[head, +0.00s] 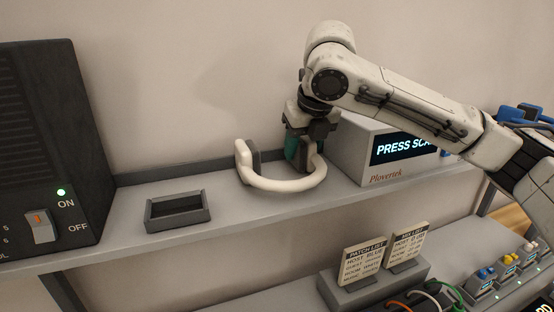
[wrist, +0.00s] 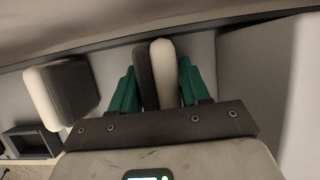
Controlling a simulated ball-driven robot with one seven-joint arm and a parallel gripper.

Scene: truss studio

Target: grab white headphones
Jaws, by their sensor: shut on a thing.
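The white headphones (head: 284,184) are on the grey upper shelf in the head view, their curved white band toward the front edge. One ear cup with a dark pad (head: 247,160) is at the left. My gripper (head: 303,150) comes down from above on the right ear cup, its green fingers on either side of it. In the wrist view, my gripper (wrist: 157,84) is shut on this white and dark ear cup of the headphones (wrist: 163,70). The other ear cup stands apart at the left there. The band is mostly hidden in the wrist view.
A white box with a lit screen (head: 370,155) stands close to the right of the headphones. Two list cards (head: 364,262) stand on the lower level.

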